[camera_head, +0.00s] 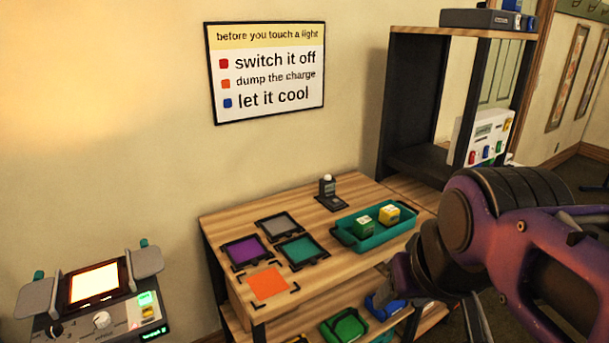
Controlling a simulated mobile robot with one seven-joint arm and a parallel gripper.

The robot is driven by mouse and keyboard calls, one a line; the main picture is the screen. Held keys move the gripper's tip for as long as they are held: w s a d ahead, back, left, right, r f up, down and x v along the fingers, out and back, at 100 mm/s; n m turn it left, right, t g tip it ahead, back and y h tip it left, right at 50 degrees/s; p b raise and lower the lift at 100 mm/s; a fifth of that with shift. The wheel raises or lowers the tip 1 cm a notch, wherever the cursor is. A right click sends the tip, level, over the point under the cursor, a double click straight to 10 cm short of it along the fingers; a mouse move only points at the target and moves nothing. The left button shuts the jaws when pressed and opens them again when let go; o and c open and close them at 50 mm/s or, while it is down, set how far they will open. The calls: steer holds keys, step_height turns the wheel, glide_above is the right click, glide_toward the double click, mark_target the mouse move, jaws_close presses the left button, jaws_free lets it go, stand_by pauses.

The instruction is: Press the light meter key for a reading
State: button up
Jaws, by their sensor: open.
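The light meter (330,193) is a small dark device with a white dome on top. It stands upright at the back of the wooden table (225,222), behind the teal tray. Its key is too small to make out clearly. My gripper (408,280) is open at the end of my purple and black arm. It is in front of and to the right of the meter, well apart from it, and partly hidden by my arm.
A lit lamp unit (95,283) stands at the lower left. A dark shelf (408,105) rises behind the table.

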jaws_close()
stand_by(1.4)
